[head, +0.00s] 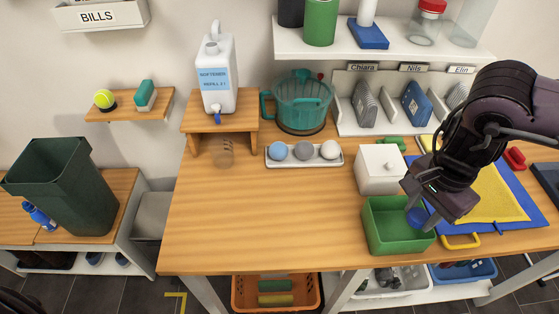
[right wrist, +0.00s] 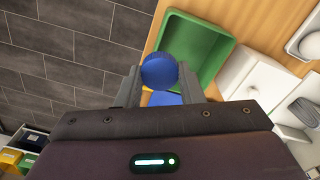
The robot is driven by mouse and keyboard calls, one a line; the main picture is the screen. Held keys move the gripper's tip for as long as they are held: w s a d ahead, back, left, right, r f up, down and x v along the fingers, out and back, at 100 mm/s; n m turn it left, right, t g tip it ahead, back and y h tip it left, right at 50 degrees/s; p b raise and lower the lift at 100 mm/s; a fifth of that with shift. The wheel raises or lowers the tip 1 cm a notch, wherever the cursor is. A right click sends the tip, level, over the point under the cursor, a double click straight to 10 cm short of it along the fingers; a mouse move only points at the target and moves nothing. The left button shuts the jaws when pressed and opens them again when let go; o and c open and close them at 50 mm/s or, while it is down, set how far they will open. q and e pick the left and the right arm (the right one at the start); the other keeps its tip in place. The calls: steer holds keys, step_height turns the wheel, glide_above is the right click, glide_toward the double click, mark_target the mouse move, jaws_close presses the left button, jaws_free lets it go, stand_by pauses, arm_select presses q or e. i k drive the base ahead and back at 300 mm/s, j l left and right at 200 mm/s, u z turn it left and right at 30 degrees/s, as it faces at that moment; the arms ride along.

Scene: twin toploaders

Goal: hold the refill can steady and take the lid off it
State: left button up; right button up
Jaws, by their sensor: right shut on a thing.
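The refill can (head: 217,80) is a white jug with a blue "SOFTENER REFILL" label. It stands upright on a small wooden riser (head: 192,124); its top neck shows no blue lid, and a small blue part sits low at its front. My right gripper (head: 413,209) is far to the right of the can, over the green box (head: 372,240). It is shut on a round blue lid (head: 418,218). In the right wrist view the lid (right wrist: 159,70) sits between the two fingertips (right wrist: 159,84). My left gripper is not in view, and nothing holds the can.
A teal jug (head: 302,100) stands right of the can, behind a white tray (head: 290,162) with three balls. A white box (head: 380,172) stands behind the green box. A blue mat with a yellow cloth (head: 490,196) lies at right. The table's front left is clear.

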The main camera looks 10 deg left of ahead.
mark_target(215, 62)
steer(key=i+l+u, duration=0.15)
steer(key=l+u, duration=0.55)
steer(key=u, duration=0.9)
steer(key=i+l, duration=0.05)
